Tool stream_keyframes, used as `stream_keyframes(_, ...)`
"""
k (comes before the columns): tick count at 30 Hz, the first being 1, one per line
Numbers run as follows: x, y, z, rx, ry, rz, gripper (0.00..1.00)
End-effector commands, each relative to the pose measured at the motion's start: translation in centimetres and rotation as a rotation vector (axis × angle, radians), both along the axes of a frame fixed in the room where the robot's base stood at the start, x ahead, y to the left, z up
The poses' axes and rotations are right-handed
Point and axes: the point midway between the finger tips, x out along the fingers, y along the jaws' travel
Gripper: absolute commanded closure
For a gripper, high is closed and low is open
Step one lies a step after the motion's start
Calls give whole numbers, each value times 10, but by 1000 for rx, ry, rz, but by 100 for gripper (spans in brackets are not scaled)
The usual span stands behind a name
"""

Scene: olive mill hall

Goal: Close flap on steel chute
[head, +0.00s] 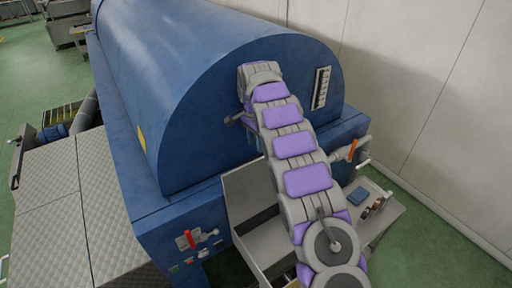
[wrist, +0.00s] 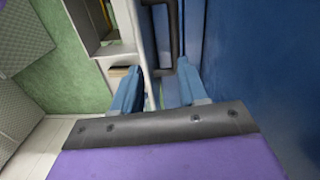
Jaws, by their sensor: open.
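The steel chute (head: 270,246) stands against the front of the blue machine in the head view, partly hidden behind my arm. A grey steel plate (head: 248,193) stands upright at its machine side; it looks like the flap, raised. In the wrist view, my gripper (wrist: 158,82) has two blue fingers spread apart with nothing between them. A dark bar handle (wrist: 172,40) shows just beyond the fingertips, beside a pale steel edge (wrist: 140,45). I cannot tell whether a finger touches it. In the head view my gripper is hidden behind my arm.
The blue machine (head: 190,110) fills the middle and lies close on the right in the wrist view. A red-handled valve (head: 190,240) and an orange lever (head: 352,150) stick out. Green floor shows at right.

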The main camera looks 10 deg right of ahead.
Motion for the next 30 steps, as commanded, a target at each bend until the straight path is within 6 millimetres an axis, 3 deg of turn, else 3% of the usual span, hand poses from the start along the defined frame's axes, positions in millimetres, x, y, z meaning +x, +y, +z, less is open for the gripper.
stream_keyframes(6,17,-2,-4,26,-9,-57,57)
stream_keyframes(17,19,-8,-18,34,-6,-71,57)
stream_keyframes(25,17,5,-52,26,-4,-69,57)
stream_keyframes(30,17,1,-75,28,-7,-70,57)
